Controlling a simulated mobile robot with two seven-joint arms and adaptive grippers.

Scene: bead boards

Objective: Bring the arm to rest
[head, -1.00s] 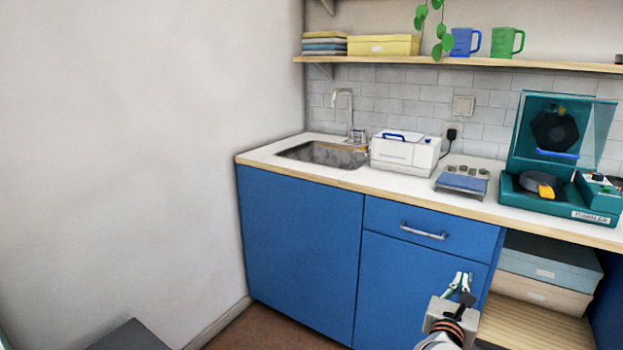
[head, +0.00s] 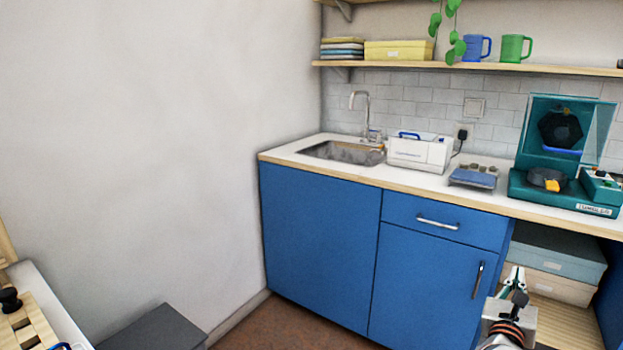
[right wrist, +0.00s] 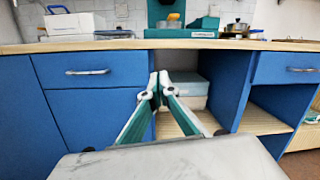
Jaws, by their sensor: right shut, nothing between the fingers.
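My right gripper (head: 515,275) shows at the bottom right of the head view, in front of the blue cabinet (head: 318,240). Its fingers are together with nothing between them. In the right wrist view the same gripper (right wrist: 159,80) points at the open shelf space under the counter, its fingertips meeting, apart from the furniture as far as I can tell. My left gripper is not in view.
The counter (head: 375,176) holds a white box-shaped appliance (head: 418,152), a small scale (head: 473,177) and a teal machine (head: 562,190). Storage boxes (head: 555,252) sit below. A grey block (head: 155,330) stands at the lower left. Floor (head: 285,325) shows between.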

